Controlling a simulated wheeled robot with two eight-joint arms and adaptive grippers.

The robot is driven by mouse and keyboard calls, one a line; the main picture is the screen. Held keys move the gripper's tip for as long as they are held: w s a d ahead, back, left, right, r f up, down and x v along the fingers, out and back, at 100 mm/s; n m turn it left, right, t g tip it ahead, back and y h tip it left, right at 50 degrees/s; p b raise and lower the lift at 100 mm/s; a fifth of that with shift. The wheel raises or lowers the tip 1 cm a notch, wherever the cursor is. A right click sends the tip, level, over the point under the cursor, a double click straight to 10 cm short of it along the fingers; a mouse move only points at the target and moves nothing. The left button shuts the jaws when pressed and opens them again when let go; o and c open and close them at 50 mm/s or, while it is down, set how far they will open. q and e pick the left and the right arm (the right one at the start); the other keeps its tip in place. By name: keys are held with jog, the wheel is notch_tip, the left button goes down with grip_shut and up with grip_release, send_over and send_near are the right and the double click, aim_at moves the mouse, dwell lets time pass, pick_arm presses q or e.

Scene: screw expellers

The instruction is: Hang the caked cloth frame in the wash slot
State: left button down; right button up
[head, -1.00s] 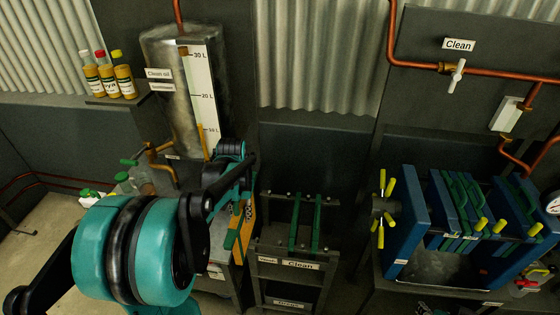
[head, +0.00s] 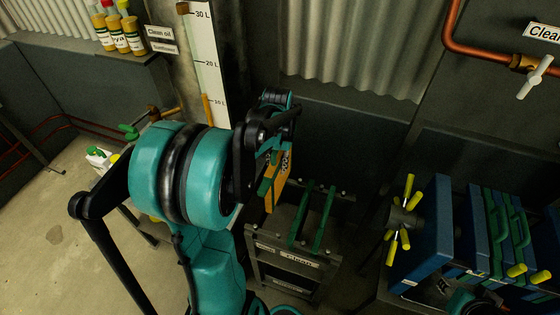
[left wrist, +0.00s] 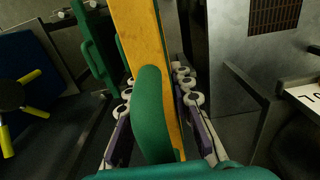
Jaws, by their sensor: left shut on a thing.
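My left gripper (head: 276,150) is shut on the green handle of the caked cloth frame (head: 278,190), an orange-yellow plate. The frame hangs tilted at the left edge of a dark rack, with my arm hiding part of it. In the left wrist view the handle (left wrist: 153,115) stands between the fingers and the orange plate (left wrist: 145,35) runs up beyond it. The rack (head: 296,262) has a "Clean" label and a smaller label, unreadable, to its left. Two green bars of hung frames (head: 318,218) show in its top. I cannot make out a wash label. My right gripper is not seen.
A blue filter press (head: 425,238) with yellow handles (head: 402,210) stands right of the rack. The oil tank with its scale (head: 205,65) is behind my left arm. Bottles (head: 118,33) stand on a shelf at upper left. Open floor (head: 60,225) lies at left.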

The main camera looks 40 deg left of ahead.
pick_arm(q)
notch_tip(320, 180, down, 27)
jog(key=b, duration=1.7)
jog(key=shift+r, duration=0.1)
jog(key=c, duration=1.3)
grip_release()
jog(key=shift+o, duration=0.2)
notch_tip(320, 180, up, 12)
